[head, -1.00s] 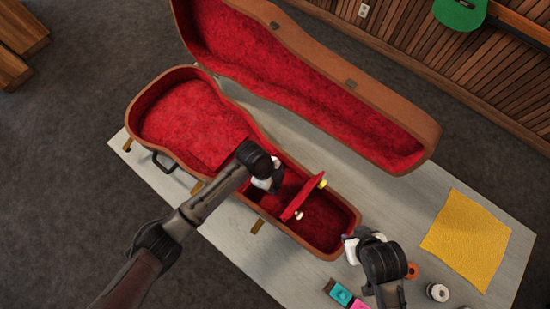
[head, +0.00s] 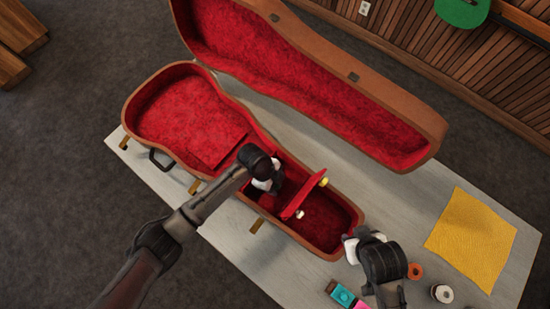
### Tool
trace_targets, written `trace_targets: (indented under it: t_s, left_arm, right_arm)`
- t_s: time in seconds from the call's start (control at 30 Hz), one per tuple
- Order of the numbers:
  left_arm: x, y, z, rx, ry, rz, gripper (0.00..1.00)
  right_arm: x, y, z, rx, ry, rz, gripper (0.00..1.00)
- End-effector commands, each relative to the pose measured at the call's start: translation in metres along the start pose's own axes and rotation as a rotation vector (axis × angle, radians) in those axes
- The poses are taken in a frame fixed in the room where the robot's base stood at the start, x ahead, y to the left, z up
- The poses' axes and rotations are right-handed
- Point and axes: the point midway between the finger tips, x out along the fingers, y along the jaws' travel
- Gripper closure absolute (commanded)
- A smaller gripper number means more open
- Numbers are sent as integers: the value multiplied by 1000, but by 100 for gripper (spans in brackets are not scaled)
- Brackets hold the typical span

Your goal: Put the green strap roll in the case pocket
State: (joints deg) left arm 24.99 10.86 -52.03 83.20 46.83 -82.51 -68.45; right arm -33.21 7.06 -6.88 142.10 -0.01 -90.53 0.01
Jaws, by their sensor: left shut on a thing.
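The open instrument case (head: 212,82) is brown outside and red inside. Its small compartment (head: 325,226) is near the narrow end, with a red lid panel (head: 303,197) standing tilted up, a pale knob at its upper end. My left gripper (head: 268,187) points down into the case just left of this panel. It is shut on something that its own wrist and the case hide. No green strap roll shows clearly in the head view. My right gripper (head: 352,246) is at the case's narrow end, above the table; its fingers are mostly hidden by its wrist.
On the pale table (head: 270,262) lie a yellow cloth (head: 470,238), an orange ring (head: 415,271), a white roll (head: 442,293) and a cyan block (head: 341,295) with a pink thing beside it. The case's big lid (head: 310,75) stands open behind. A green ukulele (head: 462,12) hangs on the wall.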

Motion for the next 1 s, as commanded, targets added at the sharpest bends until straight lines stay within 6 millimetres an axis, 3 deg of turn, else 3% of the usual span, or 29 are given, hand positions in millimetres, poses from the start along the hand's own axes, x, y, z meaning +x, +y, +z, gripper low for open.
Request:
trace_targets:
  t_s: [0.1,0.13,0.4,0.57,0.73,1.0]
  left_arm:
    - [0,0,0,0,0,0,70]
    - [0,0,0,0,0,0,41]
    - [0,0,0,0,0,0,15]
    - [0,0,0,0,0,0,14]
    - [0,0,0,0,0,0,0]
    - [-1,0,0,0,0,0,0]
  right_arm:
    - [0,1,0,-3,-1,2,57]
    - [0,1,0,-3,-1,2,57]
    - [0,0,0,-2,-1,1,57]
    - [0,0,0,1,0,-1,57]
    - [0,-2,0,5,0,-4,57]
    - [-1,-2,0,7,0,-6,57]
